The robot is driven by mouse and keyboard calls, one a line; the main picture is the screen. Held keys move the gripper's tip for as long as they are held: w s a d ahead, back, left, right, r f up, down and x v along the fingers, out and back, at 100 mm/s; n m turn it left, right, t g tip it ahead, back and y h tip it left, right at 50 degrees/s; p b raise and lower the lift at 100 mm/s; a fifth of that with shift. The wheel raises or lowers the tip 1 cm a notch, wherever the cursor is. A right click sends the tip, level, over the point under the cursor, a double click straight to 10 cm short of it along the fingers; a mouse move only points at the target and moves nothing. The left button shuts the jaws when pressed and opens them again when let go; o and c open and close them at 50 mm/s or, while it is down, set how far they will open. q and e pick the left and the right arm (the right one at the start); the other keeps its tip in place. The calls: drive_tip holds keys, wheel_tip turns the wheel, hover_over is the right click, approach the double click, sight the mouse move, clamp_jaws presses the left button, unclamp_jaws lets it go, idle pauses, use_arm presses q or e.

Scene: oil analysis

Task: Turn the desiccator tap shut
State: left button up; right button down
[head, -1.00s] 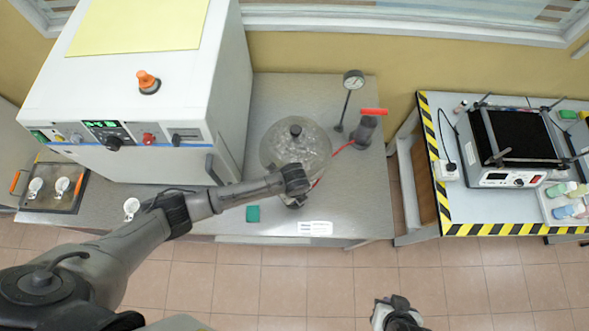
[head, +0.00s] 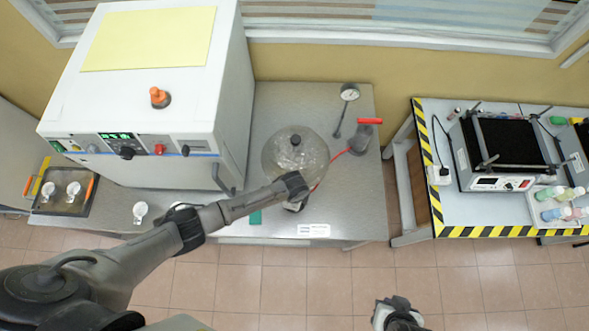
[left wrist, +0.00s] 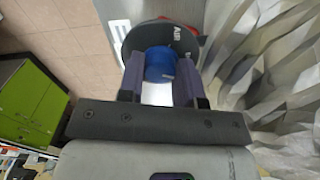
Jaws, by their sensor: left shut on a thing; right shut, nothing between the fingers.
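The glass desiccator (head: 283,160) with its dark lid knob stands on the grey bench, to the right of the white oven. In the left wrist view, its blue tap (left wrist: 160,62) sits between the fingers of my left gripper (left wrist: 161,76), which is shut on it. Behind the tap is a dark disc (left wrist: 183,36) marked "AIR". In the head view, my left wrist covers the desiccator's front side and hides most of the tap and fingers. My right gripper (head: 397,310) is shut and empty, low in the picture over the floor, away from the bench.
The white oven (head: 135,100) stands left of the desiccator. A hotplate table (head: 436,205) stands at right. Open floor lies in front.

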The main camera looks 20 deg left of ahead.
use_arm(q)
drive_tip(key=shift+n+p, duration=1.1)
drive_tip(key=shift+n, duration=1)
drive_tip(key=o, duration=0.6)
drive_tip(key=shift+o, duration=0.2)
drive_tip(key=shift+r, duration=0.15)
wheel_tip(320, 180, up, 14)
drive_tip(key=shift+f+b, duration=0.2)
drive_tip(key=shift+b, duration=0.15)
